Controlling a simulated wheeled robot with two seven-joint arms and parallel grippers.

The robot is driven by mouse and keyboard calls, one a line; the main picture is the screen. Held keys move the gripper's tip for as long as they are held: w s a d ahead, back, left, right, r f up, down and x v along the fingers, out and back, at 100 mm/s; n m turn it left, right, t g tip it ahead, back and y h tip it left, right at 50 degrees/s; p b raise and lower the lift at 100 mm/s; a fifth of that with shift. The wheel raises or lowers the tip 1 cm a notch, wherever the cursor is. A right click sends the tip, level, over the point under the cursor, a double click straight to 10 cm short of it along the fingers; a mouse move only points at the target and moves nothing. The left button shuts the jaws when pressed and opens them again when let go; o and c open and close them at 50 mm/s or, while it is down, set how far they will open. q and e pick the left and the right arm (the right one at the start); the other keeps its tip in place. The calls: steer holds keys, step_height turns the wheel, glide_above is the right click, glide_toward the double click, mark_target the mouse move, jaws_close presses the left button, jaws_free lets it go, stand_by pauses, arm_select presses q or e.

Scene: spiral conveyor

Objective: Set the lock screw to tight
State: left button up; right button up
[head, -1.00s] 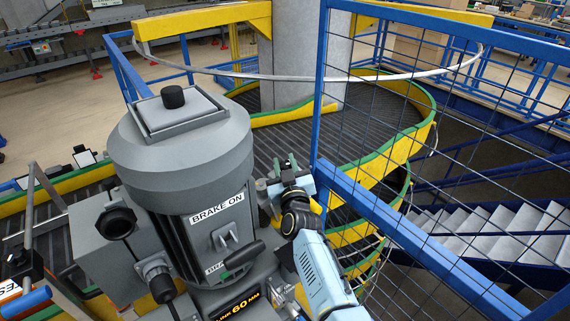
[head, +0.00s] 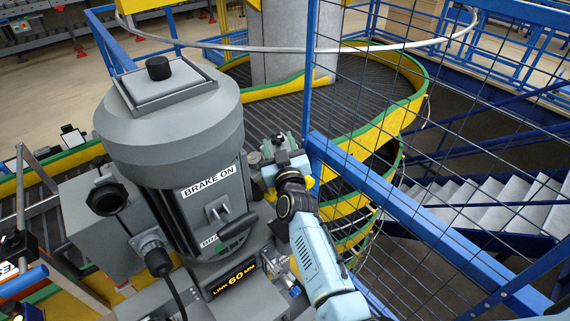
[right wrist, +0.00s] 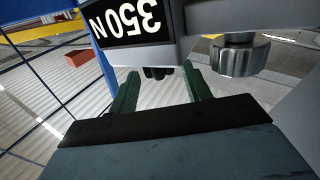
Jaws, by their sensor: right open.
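In the right wrist view a grey knurled knob (right wrist: 240,55) sits under a grey housing with a "350N" label (right wrist: 142,20). It looks like a screw head; I cannot tell whether it is the lock screw or how tight it is. A small black lobed part (right wrist: 157,73) shows between the tips of my right gripper (right wrist: 160,80). The gripper's two green fingers are apart, and the knurled knob is to their right, outside them. In the head view my right gripper (head: 271,152) is behind the motor's right side, and the parts at its tips are mostly hidden. My left gripper is not in view.
The large grey motor (head: 170,120) with its "BRAKE ON" label (head: 211,181) stands close to the left of my right arm. A blue mesh guard (head: 400,190) is close on the right. The spiral conveyor (head: 345,100) lies behind, with stairs (head: 490,200) beyond the guard.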

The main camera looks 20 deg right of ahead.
steer(key=s+a, duration=0.1)
steer(key=s, duration=0.8)
steer(key=shift+s+f+b, duration=0.15)
steer(key=shift+f+b, duration=0.2)
steer(key=shift+f, duration=0.1)
